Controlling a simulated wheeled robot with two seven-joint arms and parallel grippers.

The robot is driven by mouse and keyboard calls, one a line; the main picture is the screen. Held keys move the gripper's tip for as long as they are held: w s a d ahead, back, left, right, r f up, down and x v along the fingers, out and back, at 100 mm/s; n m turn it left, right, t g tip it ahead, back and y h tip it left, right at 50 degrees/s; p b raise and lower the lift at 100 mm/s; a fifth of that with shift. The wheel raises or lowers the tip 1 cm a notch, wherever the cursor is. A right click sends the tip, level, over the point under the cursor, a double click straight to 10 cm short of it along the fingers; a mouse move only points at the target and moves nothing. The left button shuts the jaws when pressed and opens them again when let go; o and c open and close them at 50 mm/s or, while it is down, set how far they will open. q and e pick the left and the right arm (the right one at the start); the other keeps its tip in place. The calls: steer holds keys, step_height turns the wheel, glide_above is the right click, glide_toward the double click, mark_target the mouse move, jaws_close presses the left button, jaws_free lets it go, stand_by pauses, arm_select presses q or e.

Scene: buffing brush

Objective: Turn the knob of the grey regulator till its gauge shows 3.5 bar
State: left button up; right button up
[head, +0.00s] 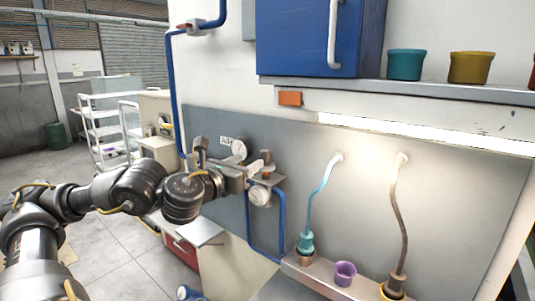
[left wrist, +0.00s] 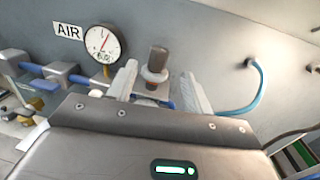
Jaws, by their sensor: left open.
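The regulator's dark knob (left wrist: 157,60) stands upright in the left wrist view, above a pale collar and a grey body (left wrist: 152,90). It also shows small in the head view (head: 266,157). The round white gauge (left wrist: 102,43) is left of the knob, with a red needle pointing up and slightly right; its figures are too small to read. In the head view the gauge (head: 239,147) is partly hidden. My left gripper (left wrist: 158,74) is open, its pale fingers on either side of the knob in the picture; I cannot tell whether they touch it. My right gripper is not in view.
An AIR label (left wrist: 68,31) and blue pipes with valve parts are left of the gauge. A blue hose (left wrist: 256,88) hangs at the right. In the head view, a teal hose fitting (head: 305,242) and a purple cup (head: 345,273) stand on a lower ledge. A blue cabinet (head: 300,35) hangs above.

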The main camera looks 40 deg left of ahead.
mark_target(263, 156)
arm_select(q)
steer(key=w, duration=0.3)
steer(key=w+a, duration=0.1)
steer(key=w, duration=0.5)
steer(key=shift+a+f, duration=0.2)
steer(key=shift+f, duration=0.2)
steer(key=shift+w, duration=0.65)
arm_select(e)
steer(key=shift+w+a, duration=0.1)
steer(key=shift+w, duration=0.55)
arm_select(q)
steer(key=shift+c, duration=0.3)
